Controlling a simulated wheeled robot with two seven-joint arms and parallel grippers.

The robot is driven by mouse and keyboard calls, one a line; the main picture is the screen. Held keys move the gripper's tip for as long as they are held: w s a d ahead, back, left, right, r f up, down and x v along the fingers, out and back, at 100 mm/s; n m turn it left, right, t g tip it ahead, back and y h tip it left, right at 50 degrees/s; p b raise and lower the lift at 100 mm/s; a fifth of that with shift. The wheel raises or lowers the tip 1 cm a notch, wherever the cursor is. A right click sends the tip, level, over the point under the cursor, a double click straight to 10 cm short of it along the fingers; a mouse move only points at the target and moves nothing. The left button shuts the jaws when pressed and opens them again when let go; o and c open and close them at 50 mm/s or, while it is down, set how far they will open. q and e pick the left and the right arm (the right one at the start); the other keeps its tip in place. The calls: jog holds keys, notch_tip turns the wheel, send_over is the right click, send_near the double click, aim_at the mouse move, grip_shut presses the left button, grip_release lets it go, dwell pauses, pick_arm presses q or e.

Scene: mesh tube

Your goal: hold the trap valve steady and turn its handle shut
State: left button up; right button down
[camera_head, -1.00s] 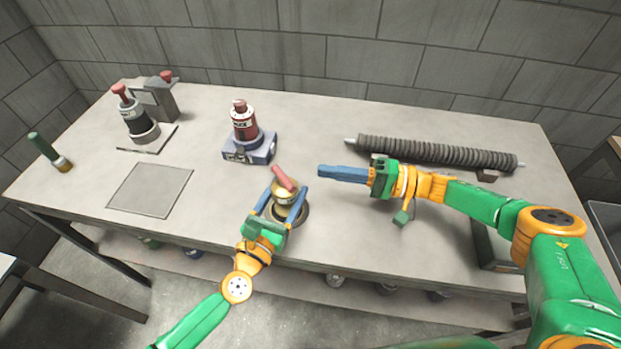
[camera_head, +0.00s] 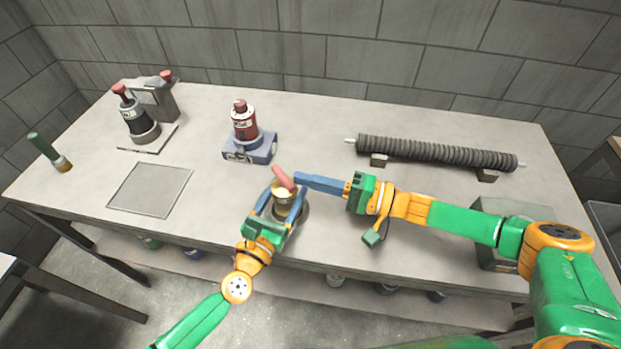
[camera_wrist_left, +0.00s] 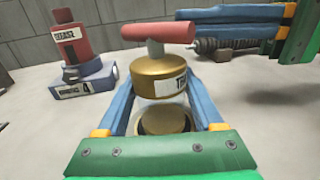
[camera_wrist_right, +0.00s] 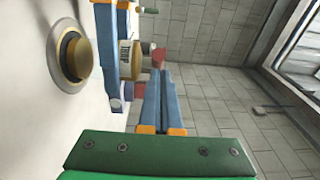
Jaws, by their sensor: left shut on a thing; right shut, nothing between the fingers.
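The trap valve (camera_wrist_left: 157,78) is a brass cylinder with a white label and a red bar handle (camera_wrist_left: 157,32) on a grey stem. My left gripper (camera_head: 285,194) is shut on its body, one blue finger on each side. A round brass fitting (camera_wrist_right: 76,58) on the table shows below the valve in the left wrist view and beside it in the right wrist view. My right gripper (camera_head: 297,179) is shut and empty, its fingertips close beside the right end of the red handle (camera_head: 283,178). I cannot tell whether they touch it.
A red-and-blue bottle device (camera_head: 246,137) stands behind the valve. A black bottle with a red top (camera_head: 136,118) and a green-handled tool (camera_head: 48,150) are at left. A ribbed tube (camera_head: 435,153) lies at back right. A flat plate (camera_head: 150,190) lies front left.

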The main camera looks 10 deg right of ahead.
jog(key=shift+s+m+t+h, duration=0.3)
jog(key=shift+m+t+h, duration=0.45)
jog(key=shift+t, duration=0.35)
jog(key=shift+s+a+m, duration=0.15)
jog(key=shift+s+m, duration=0.1)
jog(key=shift+s, duration=0.1)
jog(key=shift+s+a+m+t+h, duration=0.25)
jog(key=shift+s+a+t+h, duration=0.15)
jog(key=shift+a, duration=0.4)
jog(key=shift+s+a+m+t+h, duration=0.2)
jog(key=shift+s+a+t, duration=0.2)
jog(key=shift+a, duration=0.45)
jog(key=shift+s+a+m+t+h, duration=0.3)
jog(key=shift+s+a, duration=0.2)
jog(key=shift+a, duration=0.3)
jog(key=shift+a+r+t, duration=0.1)
jog(key=shift+a+t, duration=0.2)
jog(key=shift+a, duration=0.05)
jog(key=shift+w+a+m+t+h, duration=0.1)
jog(key=shift+m+t+h, duration=0.4)
jog(key=shift+m+h, duration=0.2)
jog(key=shift+a, duration=0.15)
